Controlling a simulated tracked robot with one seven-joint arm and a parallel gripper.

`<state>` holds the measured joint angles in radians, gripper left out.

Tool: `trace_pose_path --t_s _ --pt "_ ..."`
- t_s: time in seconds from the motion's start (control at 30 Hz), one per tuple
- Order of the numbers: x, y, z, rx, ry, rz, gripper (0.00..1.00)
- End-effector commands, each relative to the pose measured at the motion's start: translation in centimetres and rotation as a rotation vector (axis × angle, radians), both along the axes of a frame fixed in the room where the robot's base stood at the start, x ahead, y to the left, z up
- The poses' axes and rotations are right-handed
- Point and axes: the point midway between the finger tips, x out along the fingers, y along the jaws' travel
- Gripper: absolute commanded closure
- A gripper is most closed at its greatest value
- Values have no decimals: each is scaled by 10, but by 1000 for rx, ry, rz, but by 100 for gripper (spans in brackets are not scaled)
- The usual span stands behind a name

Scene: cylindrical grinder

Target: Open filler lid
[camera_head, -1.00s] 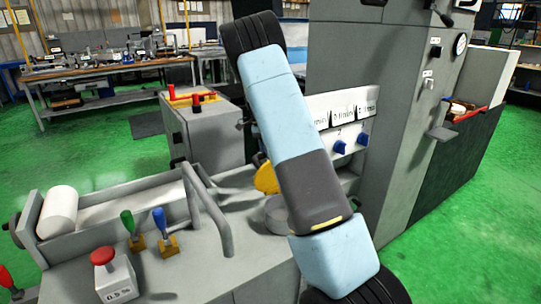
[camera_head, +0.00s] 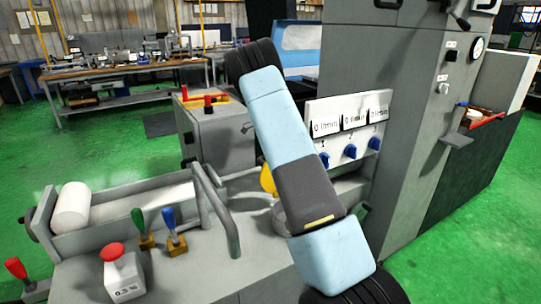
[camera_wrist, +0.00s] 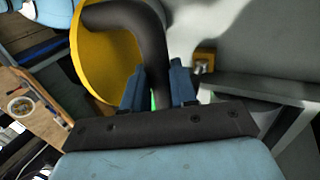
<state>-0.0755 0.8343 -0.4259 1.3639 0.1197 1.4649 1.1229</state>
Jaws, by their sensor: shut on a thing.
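A round yellow lid (camera_wrist: 104,55) fills the upper left of the wrist view, with a dark bent handle (camera_wrist: 140,22) across it. My gripper (camera_wrist: 158,88) has its two blue fingers on either side of the lower part of this handle and is shut on it. In the head view, a sliver of the yellow lid (camera_head: 267,180) shows just left of my arm, which hides the rest of it and my gripper. The lid looks raised on edge there, but its exact angle is unclear.
A grey bent bar (camera_head: 222,205) stands left of my arm. A panel with blue knobs (camera_head: 350,151) and the tall grey cabinet (camera_head: 410,110) are to the right.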

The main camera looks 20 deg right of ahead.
Motion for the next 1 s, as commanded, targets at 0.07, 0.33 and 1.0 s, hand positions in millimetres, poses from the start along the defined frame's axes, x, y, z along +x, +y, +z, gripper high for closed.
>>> trace_pose_path --t_s 0.07,0.33,1.0 --pt "1 3 1 5 -3 2 100" --pt "1 1 2 3 -4 1 52" --pt "26 2 45 2 -6 0 48"
